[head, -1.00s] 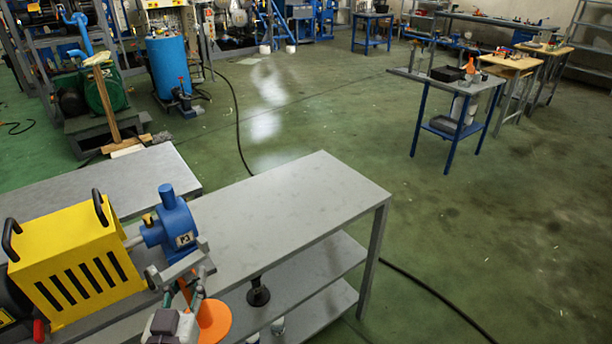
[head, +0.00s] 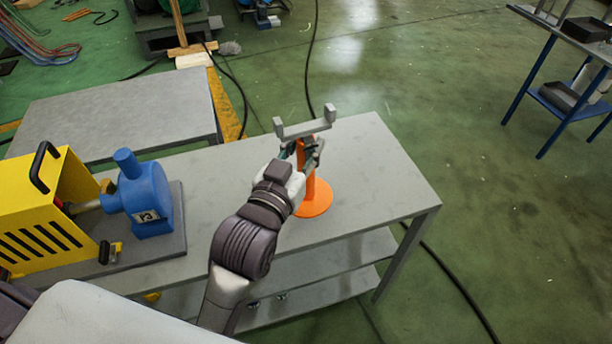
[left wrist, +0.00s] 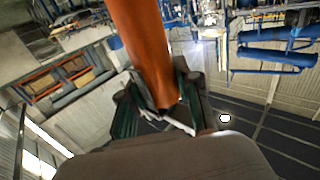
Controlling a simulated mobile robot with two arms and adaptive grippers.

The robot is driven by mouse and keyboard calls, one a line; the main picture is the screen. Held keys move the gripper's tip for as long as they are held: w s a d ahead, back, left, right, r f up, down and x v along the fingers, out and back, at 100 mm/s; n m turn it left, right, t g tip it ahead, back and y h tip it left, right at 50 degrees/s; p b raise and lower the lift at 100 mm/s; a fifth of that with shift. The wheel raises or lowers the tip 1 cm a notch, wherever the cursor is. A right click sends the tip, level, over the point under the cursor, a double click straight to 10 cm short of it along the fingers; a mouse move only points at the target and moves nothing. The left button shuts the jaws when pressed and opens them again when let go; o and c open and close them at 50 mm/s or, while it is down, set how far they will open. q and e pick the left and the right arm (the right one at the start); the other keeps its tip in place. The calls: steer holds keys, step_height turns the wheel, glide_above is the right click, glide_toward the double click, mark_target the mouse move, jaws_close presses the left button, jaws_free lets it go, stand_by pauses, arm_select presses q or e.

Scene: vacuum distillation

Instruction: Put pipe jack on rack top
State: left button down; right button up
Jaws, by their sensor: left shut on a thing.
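The pipe jack has an orange post and round orange base (head: 315,198) with a grey V-shaped cradle (head: 306,127) on top. It is upright, over the right part of the grey rack top (head: 385,165). I cannot tell whether its base touches the surface. My left gripper (head: 308,152) is shut on the post, below the cradle. In the left wrist view, the orange post (left wrist: 145,45) runs between the fingers of the gripper (left wrist: 160,100). My right gripper is not in view.
A yellow-cased machine (head: 50,215) with a blue pump (head: 143,195) stands on the left of the rack top. A second grey table (head: 115,115) is behind. The rack's right end is clear. A black cable (head: 455,285) lies on the floor at right.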

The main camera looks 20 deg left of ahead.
arm_select(q)
steer(key=d+r+h, duration=0.1)
steer(key=d+r, duration=0.2)
steer(key=d, duration=0.1)
steer(key=w+a+f+m, duration=0.1)
steer(key=w+a+f, duration=0.6)
steer(key=a+f, duration=0.2)
steer(key=shift+w+f+b, duration=0.35)
steer(key=shift+f+b, duration=0.1)
steer(key=shift+f, duration=0.35)
steer(key=shift+f, duration=0.2)
steer(key=c, duration=0.8)
jaws_free()
steer(key=shift+f, duration=0.1)
